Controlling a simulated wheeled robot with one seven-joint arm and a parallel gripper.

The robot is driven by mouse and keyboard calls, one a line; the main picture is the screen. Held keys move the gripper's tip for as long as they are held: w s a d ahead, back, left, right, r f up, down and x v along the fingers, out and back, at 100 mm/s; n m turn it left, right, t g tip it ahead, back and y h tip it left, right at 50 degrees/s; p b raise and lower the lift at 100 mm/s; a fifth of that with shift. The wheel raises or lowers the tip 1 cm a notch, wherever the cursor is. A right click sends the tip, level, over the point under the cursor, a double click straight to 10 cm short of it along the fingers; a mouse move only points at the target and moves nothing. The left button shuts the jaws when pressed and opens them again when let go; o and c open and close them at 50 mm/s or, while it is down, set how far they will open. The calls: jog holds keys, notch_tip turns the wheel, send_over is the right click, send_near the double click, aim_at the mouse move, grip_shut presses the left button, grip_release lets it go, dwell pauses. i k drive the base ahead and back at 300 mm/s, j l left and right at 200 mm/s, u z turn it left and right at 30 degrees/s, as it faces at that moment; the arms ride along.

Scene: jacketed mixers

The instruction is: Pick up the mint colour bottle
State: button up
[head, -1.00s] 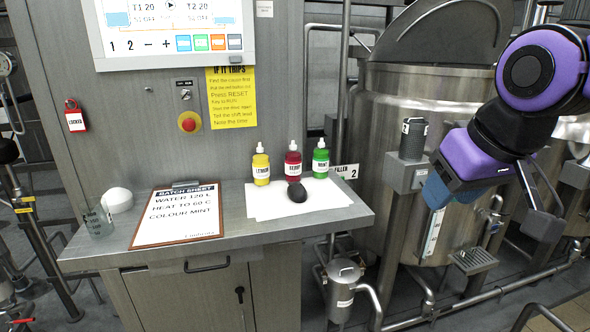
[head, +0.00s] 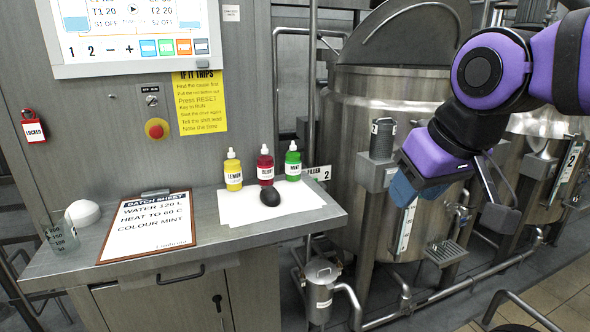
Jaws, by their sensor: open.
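The mint colour bottle (head: 293,163) is green with a white label and white nozzle. It stands upright on the counter at the right end of a row of bottles. The red bottle (head: 265,167) stands left of it, and the yellow lemon bottle (head: 233,172) is leftmost. My gripper (head: 446,200) hangs to the right of the counter, in front of the steel tank, well apart from the bottles. It is open and nothing shows between its fingers.
A black rounded object (head: 270,195) lies on white paper (head: 305,197) in front of the bottles. A batch sheet clipboard (head: 150,228), a glass beaker (head: 62,236) and a white dome (head: 83,213) are at left. The steel tank (head: 350,130) stands right of the counter (head: 225,242).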

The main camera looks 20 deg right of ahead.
aim_at(293, 160)
jog(key=i+j, duration=0.75)
jog(key=i+z, duration=0.05)
jog(key=i, duration=0.05)
